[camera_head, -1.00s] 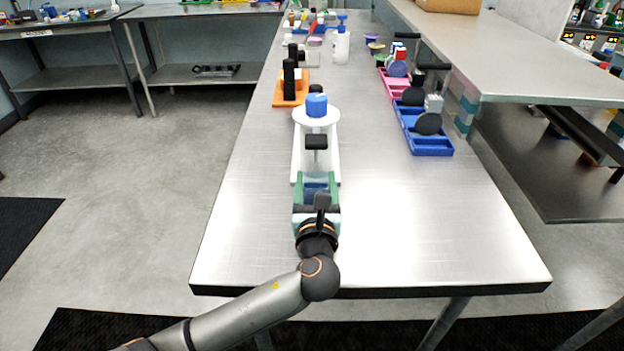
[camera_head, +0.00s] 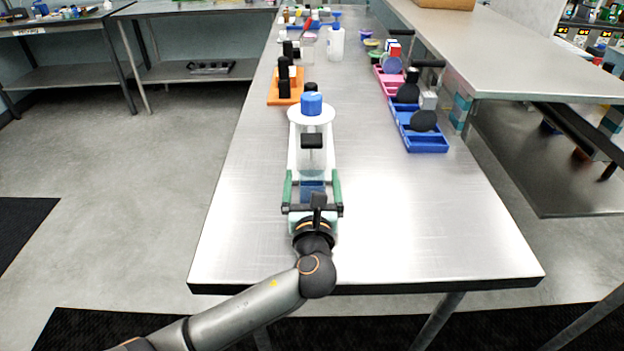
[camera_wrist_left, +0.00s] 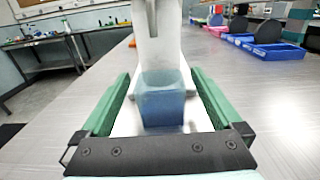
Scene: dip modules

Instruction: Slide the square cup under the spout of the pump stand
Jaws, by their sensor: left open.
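The square cup (camera_head: 312,188) is blue and see-through. It stands upright on the white base of the pump stand (camera_head: 312,115), close in front of its column. The stand has a white round top with a blue cap and a black part jutting toward me. My left gripper (camera_head: 312,177) is open, with one green finger on each side of the cup. In the left wrist view the cup (camera_wrist_left: 163,108) stands between the fingers with a gap on both sides. The spout's outlet cannot be made out. My right gripper is not in view.
An orange block (camera_head: 287,88) with black pieces stands behind the stand on the left. Blue trays (camera_head: 428,147) and pink trays (camera_head: 383,84) line the table's right side. A white bottle (camera_head: 336,44) stands farther back. The table is clear at the front right.

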